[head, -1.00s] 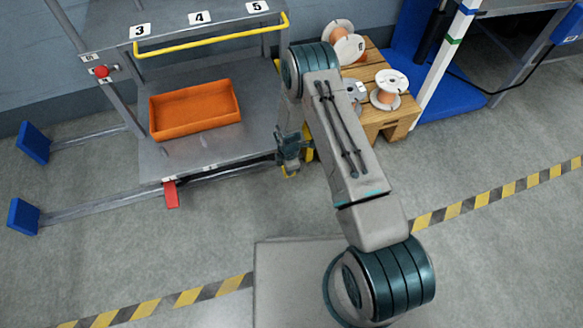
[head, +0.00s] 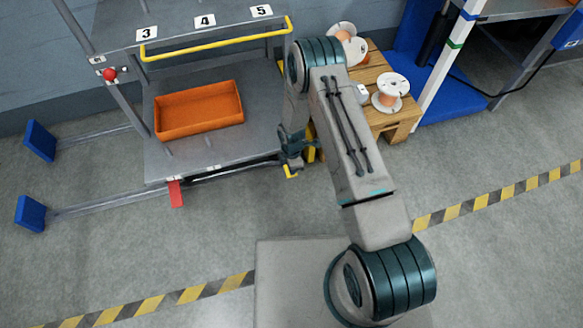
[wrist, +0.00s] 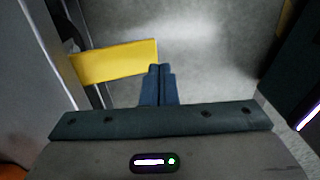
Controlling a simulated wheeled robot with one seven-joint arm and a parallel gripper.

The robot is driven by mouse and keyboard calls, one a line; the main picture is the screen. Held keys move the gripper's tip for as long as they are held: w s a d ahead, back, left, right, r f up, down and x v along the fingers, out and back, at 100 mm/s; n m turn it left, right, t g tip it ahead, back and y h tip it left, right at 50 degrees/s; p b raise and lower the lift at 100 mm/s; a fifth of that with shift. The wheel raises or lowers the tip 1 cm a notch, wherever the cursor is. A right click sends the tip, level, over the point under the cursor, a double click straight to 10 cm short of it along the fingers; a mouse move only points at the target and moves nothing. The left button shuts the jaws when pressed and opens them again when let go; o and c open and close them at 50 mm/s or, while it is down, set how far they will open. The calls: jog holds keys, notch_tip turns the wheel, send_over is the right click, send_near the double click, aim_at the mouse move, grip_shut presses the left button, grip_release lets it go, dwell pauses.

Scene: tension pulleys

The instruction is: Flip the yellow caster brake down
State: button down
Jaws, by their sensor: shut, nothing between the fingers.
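The yellow caster brake (head: 291,171) shows as a small yellow piece low at the right front corner of the grey cart (head: 245,145). In the wrist view a flat yellow plate (wrist: 115,62), which looks like this brake, lies just left of the fingertips. My gripper (wrist: 160,72) is shut and empty, its blue fingers side by side. The fingertips are close to the plate's right end; I cannot tell whether they touch it. In the head view my gripper (head: 292,152) is just above the brake, and my arm hides part of the cart's corner. The caster wheel is not clearly visible.
The cart holds an orange bin (head: 199,110) and has a yellow handle bar (head: 215,42). A wooden pallet (head: 400,122) with cable spools (head: 390,92) stands close to the right of my arm. A red tab (head: 175,194) hangs from the cart's front. The front floor is clear.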

notch_tip(320, 180, up, 10)
jog(key=s+p, duration=0.2)
jog(key=p, duration=0.1)
jog(key=shift+s+d+r, duration=0.2)
jog(key=shift+d, duration=0.1)
jog(key=d+r+m+t+p, duration=0.1)
jog(key=d+r+m+p, duration=0.3)
jog(key=r, duration=1)
jog(key=d+r+m+p, duration=0.15)
jog(key=r+p, duration=0.45)
jog(key=r, duration=0.7)
jog(key=d+r+m+t+p, duration=0.15)
jog(key=r+m+p, duration=0.25)
jog(key=r, duration=1)
jog(key=s+d+r+m+p, duration=0.1)
jog(key=s+r+m+p, duration=0.3)
jog(key=r, duration=0.6)
jog(key=s+d+r+m+p, duration=0.2)
jog(key=s+r+p, duration=0.4)
jog(key=s+r, duration=0.3)
jog(key=s+d+r+m+p, duration=0.2)
jog(key=s+r+m+p, duration=0.3)
jog(key=r, duration=0.7)
jog(key=shift+s+d+r+m+t, duration=0.15)
jog(key=shift+s+r+m+t, duration=0.25)
jog(key=shift+s, duration=0.25)
